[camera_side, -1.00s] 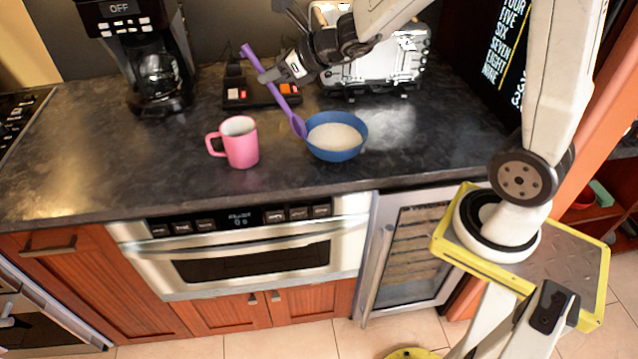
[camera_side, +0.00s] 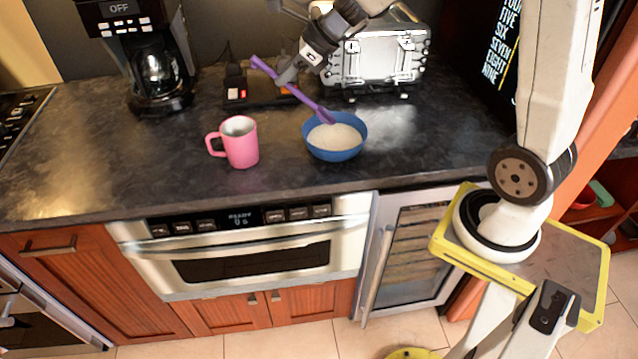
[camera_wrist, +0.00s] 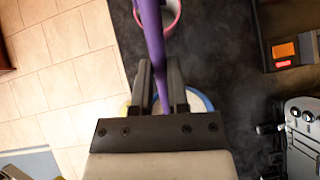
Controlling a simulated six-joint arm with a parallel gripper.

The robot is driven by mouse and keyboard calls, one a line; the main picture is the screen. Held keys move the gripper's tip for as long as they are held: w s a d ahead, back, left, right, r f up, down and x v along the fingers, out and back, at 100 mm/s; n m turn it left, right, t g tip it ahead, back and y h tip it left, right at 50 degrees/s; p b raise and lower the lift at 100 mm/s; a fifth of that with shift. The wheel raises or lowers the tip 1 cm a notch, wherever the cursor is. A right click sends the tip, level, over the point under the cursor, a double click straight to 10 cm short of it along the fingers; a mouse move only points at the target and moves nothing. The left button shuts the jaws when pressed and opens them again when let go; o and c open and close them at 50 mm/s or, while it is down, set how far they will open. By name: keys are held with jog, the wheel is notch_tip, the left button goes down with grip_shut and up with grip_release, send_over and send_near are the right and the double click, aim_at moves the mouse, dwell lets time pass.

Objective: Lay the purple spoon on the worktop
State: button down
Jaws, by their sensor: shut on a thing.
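The purple spoon (camera_side: 299,93) is held in the air above the worktop (camera_side: 105,162), tilted, with its handle end up to the left. Its head is at the back rim of the blue bowl (camera_side: 335,154), which has white contents; I cannot tell whether it touches. My gripper (camera_side: 287,79) is shut on the spoon's handle. In the wrist view the spoon (camera_wrist: 151,35) runs between the fingers of my gripper (camera_wrist: 158,85), and my gripper mostly hides the bowl (camera_wrist: 206,101).
A pink mug (camera_side: 241,146) stands left of the bowl. A coffee maker (camera_side: 157,75) stands at the back left and a silver toaster (camera_side: 376,60) at the back right. A dark device with lit buttons (camera_side: 262,92) lies behind the spoon. The front left worktop is clear.

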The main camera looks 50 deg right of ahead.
jog(key=s+d+f+n+g+h, duration=0.2)
jog(key=s+d+f+n+g, duration=0.4)
jog(key=s+d, duration=0.3)
jog(key=n+g+h, duration=0.1)
jog(key=n+h, duration=0.2)
jog(key=n, duration=0.5)
send_over(394, 144)
jog(key=shift+f, duration=1.65)
jog(key=shift+f, duration=0.15)
jog(key=shift+f, duration=4.2)
jog(key=shift+c, duration=1.5)
grip_release()
